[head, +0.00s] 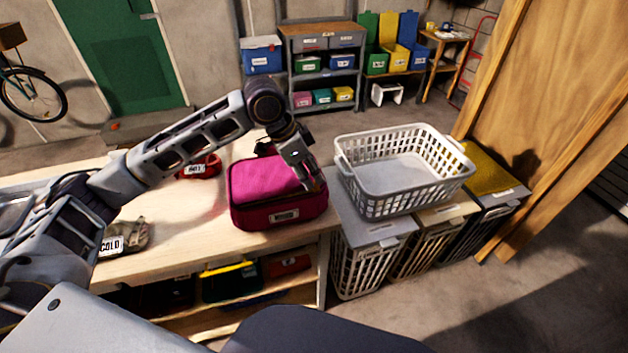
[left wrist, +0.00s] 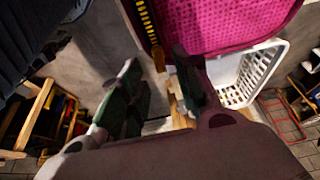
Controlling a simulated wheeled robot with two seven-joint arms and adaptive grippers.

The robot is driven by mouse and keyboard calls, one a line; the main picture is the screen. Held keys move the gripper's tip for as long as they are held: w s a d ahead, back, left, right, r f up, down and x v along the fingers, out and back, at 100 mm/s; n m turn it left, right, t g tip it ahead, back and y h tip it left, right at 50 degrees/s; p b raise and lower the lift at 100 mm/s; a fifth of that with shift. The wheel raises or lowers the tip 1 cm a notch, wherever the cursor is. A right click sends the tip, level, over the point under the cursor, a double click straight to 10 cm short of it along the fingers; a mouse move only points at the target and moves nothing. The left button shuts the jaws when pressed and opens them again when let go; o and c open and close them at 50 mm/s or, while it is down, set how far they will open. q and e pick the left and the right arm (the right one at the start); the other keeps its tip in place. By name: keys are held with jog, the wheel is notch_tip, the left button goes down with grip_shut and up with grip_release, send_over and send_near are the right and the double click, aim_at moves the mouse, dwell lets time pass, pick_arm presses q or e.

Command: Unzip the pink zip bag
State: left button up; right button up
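The pink zip bag (head: 262,182) sits on the wooden workbench near its right end, with a bright pink top, darker sides and a white label in front. It also fills the top of the left wrist view (left wrist: 225,22), where a yellow-and-black zip strip (left wrist: 148,22) runs along its edge. My left gripper (head: 314,184) points down at the bag's right end. In the left wrist view its two fingers (left wrist: 157,72) stand apart near the end of the zip strip. I cannot see anything clearly held between them. My right gripper is not in view.
A white laundry basket (head: 395,180) stands on lidded bins just right of the bag.

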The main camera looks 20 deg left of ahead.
aim_at(314, 181)
pick_arm(q)
jog(key=shift+x, duration=1.55)
grip_shut()
